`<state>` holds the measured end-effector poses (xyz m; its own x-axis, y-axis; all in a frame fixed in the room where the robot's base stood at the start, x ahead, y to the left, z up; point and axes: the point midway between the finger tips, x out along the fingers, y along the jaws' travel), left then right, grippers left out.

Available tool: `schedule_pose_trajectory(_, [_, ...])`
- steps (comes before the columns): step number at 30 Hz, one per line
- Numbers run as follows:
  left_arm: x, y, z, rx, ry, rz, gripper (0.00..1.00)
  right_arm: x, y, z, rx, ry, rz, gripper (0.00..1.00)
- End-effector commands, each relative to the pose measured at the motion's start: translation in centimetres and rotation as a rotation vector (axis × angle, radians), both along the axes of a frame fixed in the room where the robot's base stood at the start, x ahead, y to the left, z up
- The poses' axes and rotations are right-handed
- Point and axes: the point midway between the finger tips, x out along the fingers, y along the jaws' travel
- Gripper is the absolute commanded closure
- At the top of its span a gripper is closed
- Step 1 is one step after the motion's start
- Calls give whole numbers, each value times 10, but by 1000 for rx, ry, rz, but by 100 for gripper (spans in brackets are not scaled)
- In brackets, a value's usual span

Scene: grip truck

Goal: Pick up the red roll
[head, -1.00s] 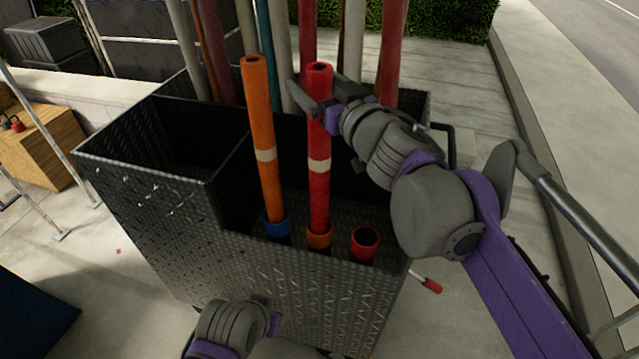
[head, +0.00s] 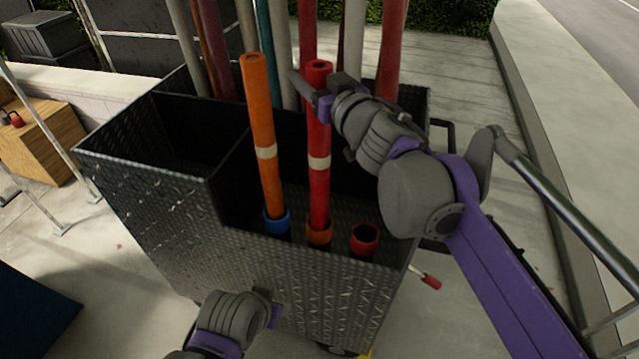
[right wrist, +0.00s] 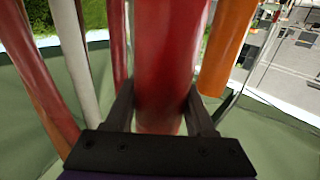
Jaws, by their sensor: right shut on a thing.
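The red roll (head: 319,190) stands upright in the front of the dark metal cart (head: 300,290), its lower end in an orange ring holder (head: 319,233). It has a pale band around its middle. My right gripper (head: 318,95) is shut on the roll near its top, coming from the right. In the right wrist view the red roll (right wrist: 170,60) fills the space between the two dark fingers (right wrist: 160,115). My left gripper (head: 268,305) is low in front of the cart, and its fingers are too unclear to judge.
An orange roll (head: 264,130) stands close to the left of the red one, in a blue ring (head: 277,222). An empty red ring (head: 365,238) is to the right. Several tall rolls (head: 392,50) stand behind. The cart's left compartment (head: 185,135) looks empty.

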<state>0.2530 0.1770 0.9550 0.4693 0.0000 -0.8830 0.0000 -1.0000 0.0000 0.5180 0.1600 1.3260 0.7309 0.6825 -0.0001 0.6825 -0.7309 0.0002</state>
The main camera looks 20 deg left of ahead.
Motion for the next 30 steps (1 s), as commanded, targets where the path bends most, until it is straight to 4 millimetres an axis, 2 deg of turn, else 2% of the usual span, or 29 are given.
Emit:
schedule_pose_trajectory(17, [0, 0, 0, 0, 0, 0, 50, 0, 0, 6, 0, 0, 1, 100])
schedule_pose_trajectory(23, [0, 0, -1, 0, 1, 0, 50, 0, 0, 28, 1, 1, 1, 100])
schedule_pose_trajectory(30, [-1, 0, -1, 0, 1, 0, 50, 0, 0, 72, 1, 0, 1, 100])
